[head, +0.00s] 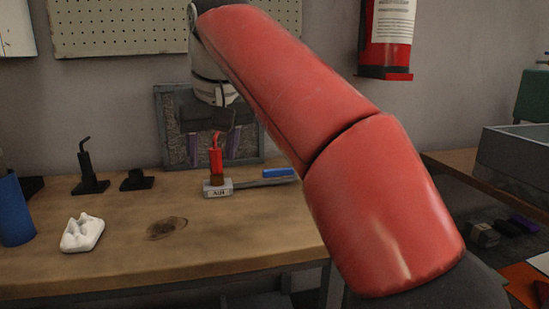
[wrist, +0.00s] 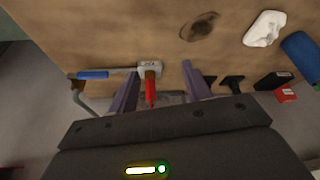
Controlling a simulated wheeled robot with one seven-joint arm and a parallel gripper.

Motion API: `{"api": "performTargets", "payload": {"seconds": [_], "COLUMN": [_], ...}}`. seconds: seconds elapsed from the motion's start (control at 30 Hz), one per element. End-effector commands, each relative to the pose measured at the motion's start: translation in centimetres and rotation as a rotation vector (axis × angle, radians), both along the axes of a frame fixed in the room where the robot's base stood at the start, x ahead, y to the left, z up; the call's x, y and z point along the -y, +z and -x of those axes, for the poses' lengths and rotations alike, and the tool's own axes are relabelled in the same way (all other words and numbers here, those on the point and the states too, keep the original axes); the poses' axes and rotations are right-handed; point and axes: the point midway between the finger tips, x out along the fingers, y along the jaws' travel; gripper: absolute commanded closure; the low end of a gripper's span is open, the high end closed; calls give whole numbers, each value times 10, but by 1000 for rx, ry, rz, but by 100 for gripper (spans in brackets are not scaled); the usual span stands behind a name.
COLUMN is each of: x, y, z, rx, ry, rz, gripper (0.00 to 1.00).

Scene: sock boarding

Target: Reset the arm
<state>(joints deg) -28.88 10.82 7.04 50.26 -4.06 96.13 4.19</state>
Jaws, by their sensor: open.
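My gripper (head: 213,160) hangs over the back of the wooden bench (head: 120,258), below my red arm. Its two purple fingers are wide apart, and it also shows in the wrist view (wrist: 160,69). A red upright piece with a bent top (head: 215,158) stands on a small grey lettered block (head: 217,188). It appears between the fingers in both views (wrist: 150,94), with no finger seen gripping it. I cannot tell its exact depth relative to the fingers.
A blue-handled tool (head: 279,173) lies right of the block. Left are a black hooked stand (head: 87,170), a black base (head: 137,181), a white lumpy piece (head: 82,233) and a blue cylinder (head: 13,212). A grey framed panel (head: 178,112) stands behind. The bench front is mostly clear.

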Motion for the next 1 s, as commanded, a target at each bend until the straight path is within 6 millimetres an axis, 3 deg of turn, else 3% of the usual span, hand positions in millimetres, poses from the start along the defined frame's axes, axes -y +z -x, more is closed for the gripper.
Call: {"api": "performTargets", "payload": {"seconds": [0.27,0.47,0.67,0.8,1.0], "x": [41,89,160,203,243], "y": [-14,-41,-100,-156,-233], "z": [8,23,63,100,152], "rx": [17,33,55,69,82], "ry": [-65,-142,-270,-362,-471], "rz": [7,10,5,-5,-24], "gripper": [51,51,51,51,51]}}
